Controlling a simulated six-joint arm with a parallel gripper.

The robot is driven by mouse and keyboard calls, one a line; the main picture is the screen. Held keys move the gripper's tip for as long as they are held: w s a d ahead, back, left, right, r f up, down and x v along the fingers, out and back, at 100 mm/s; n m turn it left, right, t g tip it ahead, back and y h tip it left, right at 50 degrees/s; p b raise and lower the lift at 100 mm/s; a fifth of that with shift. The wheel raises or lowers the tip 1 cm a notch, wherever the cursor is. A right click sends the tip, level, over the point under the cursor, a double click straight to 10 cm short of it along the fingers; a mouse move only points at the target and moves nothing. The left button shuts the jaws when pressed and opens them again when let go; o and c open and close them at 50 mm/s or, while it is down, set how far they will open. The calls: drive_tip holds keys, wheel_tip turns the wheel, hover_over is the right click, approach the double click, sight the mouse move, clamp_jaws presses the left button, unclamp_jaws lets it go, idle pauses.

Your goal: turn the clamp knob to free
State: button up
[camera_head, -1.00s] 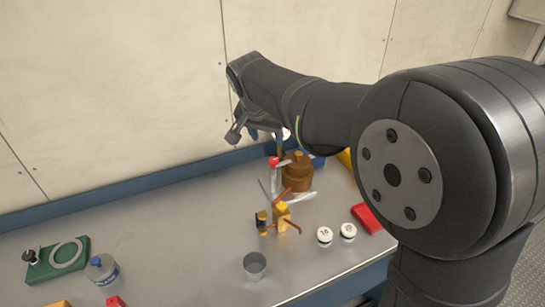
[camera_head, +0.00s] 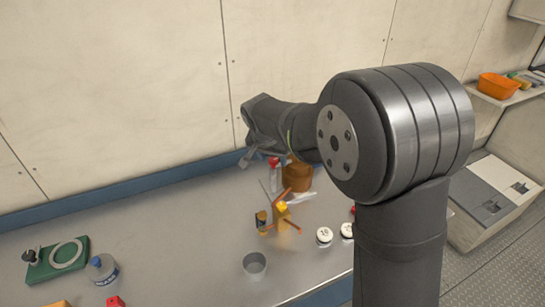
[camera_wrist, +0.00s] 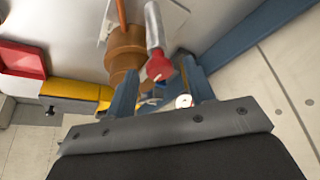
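A red knob (camera_head: 274,161) sits on the end of a grey lever beside a round brown fitting (camera_head: 298,178) at the back of the bench. The wrist view shows the red knob (camera_wrist: 158,68) close ahead and the brown fitting (camera_wrist: 125,48) beside it. My gripper (camera_head: 258,158) is above the bench near the knob. Its fingers (camera_wrist: 157,88) are apart, with no clear hold on anything. A green block (camera_head: 56,258) with a black knob (camera_head: 31,255) and a grey ring lies at the far left. I cannot tell which knob is the clamp knob.
A brass fitting with copper arms (camera_head: 281,212) stands in front of the brown one. A metal cup (camera_head: 255,265), white round caps (camera_head: 324,236) and a blue-capped bottle (camera_head: 102,269) stand forward. The wrist view shows a red tray (camera_wrist: 22,60) and a yellow object (camera_wrist: 75,93).

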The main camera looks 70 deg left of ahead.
drive_tip(key=c, duration=0.9)
drive_tip(key=shift+o, duration=0.2)
drive_tip(key=shift+n, duration=0.3)
drive_tip(key=n, duration=0.2)
drive_tip(key=n+g+y, duration=0.1)
drive_tip(key=shift+w+d+n, duration=0.1)
drive_tip(key=shift+w+n, duration=0.1)
drive_tip(key=shift+n, duration=0.2)
drive_tip(key=n+g, duration=0.2)
drive_tip(key=n, duration=0.2)
drive_tip(key=shift+w, duration=0.15)
drive_tip(key=n+g, duration=0.1)
drive_tip(key=n, duration=0.4)
drive_tip(key=shift+w+g, duration=0.15)
drive_tip(key=shift+g, duration=0.25)
drive_tip(key=shift+w+n+g+h, duration=0.1)
drive_tip(key=shift+n+g+h, duration=0.2)
drive_tip(key=shift+n, duration=0.8)
drive_tip(key=shift+w+n+g+h, duration=0.15)
drive_tip(key=shift+n+g, duration=0.25)
drive_tip(key=shift+n, duration=0.7)
drive_tip(key=shift+s, duration=0.1)
